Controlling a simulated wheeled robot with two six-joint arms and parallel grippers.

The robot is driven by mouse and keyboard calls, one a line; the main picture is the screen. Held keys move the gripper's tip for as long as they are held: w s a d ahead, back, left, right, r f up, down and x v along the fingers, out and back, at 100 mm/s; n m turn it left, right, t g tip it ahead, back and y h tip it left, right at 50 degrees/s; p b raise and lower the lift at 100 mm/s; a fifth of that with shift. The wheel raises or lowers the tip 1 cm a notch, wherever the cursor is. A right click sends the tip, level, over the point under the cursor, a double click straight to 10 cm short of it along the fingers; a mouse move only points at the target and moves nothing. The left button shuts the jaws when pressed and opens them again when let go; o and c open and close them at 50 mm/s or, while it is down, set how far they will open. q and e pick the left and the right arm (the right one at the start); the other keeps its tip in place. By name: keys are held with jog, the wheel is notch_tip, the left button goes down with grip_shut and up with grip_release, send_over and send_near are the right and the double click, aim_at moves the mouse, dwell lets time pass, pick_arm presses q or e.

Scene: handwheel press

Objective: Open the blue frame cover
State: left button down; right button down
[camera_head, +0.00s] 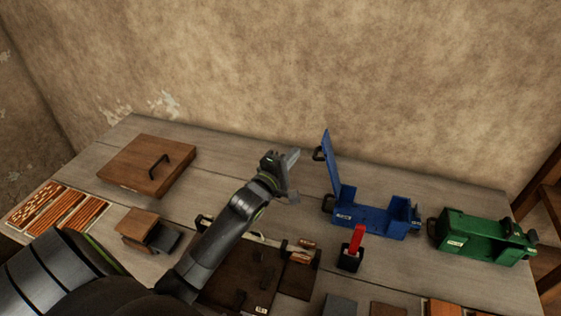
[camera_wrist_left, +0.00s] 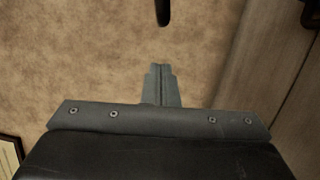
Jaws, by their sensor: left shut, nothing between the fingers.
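The blue frame (camera_head: 375,221) is a blue box on the table right of centre. Its blue cover (camera_head: 331,165) stands nearly upright at the left end of the frame, tilted slightly, with a dark handle (camera_head: 318,154) on its left face. My left gripper (camera_head: 290,160) is shut and empty, a short way left of the cover and apart from it. In the left wrist view the closed fingers (camera_wrist_left: 161,82) show against the wall. A dark curved piece (camera_wrist_left: 163,12), possibly a handle, shows at the top edge there. My right gripper is in neither view.
A green frame (camera_head: 475,238) stands to the right. A block with a red handle (camera_head: 355,242) stands in front of the blue frame. A wooden lidded box (camera_head: 148,165) and trays of orange pieces (camera_head: 60,210) are at the left. The table behind my left arm is clear.

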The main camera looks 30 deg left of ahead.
aim_at(315, 157)
pick_arm(q)
jog(key=d, duration=0.3)
jog(key=shift+w+r+p, duration=0.2)
jog(key=shift+w+p, duration=0.05)
jog(key=shift+p, duration=0.15)
jog(key=shift+d+r, duration=0.1)
jog(key=shift+r, duration=0.05)
jog(key=d+r+p, duration=0.2)
jog(key=d+p, duration=0.1)
jog(key=shift+w, duration=0.4)
jog(key=shift+a, duration=0.1)
